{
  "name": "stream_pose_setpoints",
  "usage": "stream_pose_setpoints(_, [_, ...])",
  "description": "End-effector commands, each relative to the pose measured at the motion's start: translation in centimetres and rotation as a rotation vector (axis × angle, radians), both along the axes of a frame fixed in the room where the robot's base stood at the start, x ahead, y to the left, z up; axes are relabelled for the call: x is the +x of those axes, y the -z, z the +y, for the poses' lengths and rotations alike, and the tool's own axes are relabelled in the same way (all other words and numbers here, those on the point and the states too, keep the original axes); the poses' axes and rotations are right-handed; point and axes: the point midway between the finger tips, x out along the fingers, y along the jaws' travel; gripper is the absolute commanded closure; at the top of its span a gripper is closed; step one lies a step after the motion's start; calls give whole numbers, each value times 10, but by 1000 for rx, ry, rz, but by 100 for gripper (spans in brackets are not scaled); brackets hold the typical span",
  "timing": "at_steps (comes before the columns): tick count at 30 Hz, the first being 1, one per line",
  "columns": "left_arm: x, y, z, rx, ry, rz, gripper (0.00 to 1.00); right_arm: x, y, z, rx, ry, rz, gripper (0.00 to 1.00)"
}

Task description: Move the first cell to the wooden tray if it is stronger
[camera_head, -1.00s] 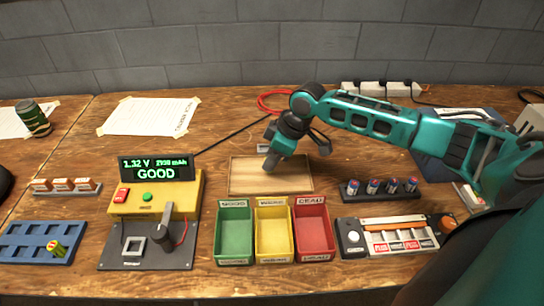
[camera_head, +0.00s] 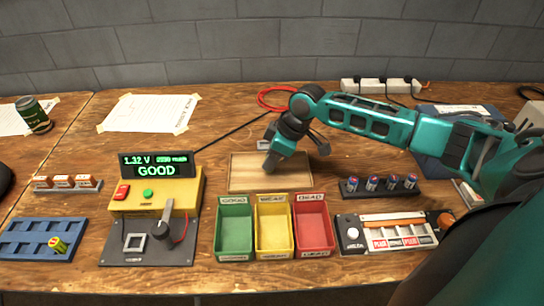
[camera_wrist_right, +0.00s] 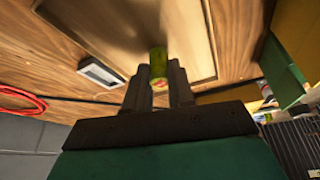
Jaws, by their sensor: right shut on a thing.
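My right gripper (camera_head: 270,165) is low over the wooden tray (camera_head: 296,176) at its left part. In the right wrist view the right gripper (camera_wrist_right: 158,88) is shut on a yellow-green cell (camera_wrist_right: 158,64), with the wooden tray (camera_wrist_right: 203,42) just beyond it. I cannot tell whether the cell touches the tray. Another yellow-green cell (camera_head: 58,245) sits in the blue rack (camera_head: 20,254) at the left. The tester (camera_head: 160,189) has an empty-looking square socket, and its display (camera_head: 156,165) reads 1.32 V and GOOD. My left gripper is not in view.
Green (camera_head: 234,204), yellow (camera_head: 272,200) and red (camera_head: 311,199) bins stand in front of the tray. A dark holder with several cells (camera_head: 380,195) and a charger (camera_head: 393,247) are at the right. A red cable (camera_head: 262,98) lies behind.

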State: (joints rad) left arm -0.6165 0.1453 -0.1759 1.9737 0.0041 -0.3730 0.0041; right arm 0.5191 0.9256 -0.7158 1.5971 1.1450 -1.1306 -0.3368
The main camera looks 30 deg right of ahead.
Motion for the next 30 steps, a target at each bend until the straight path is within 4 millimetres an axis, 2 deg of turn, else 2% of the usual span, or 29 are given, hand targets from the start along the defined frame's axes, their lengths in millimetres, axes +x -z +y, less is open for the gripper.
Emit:
stream_pose_setpoints(22, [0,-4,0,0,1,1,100,0,6,-1,-1,-1,-1,100])
stream_pose_setpoints(23, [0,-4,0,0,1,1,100,1,6,-1,-1,-1,-1,75])
stream_pose_setpoints(30, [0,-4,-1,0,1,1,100,0,6,0,-1,0,-1,52])
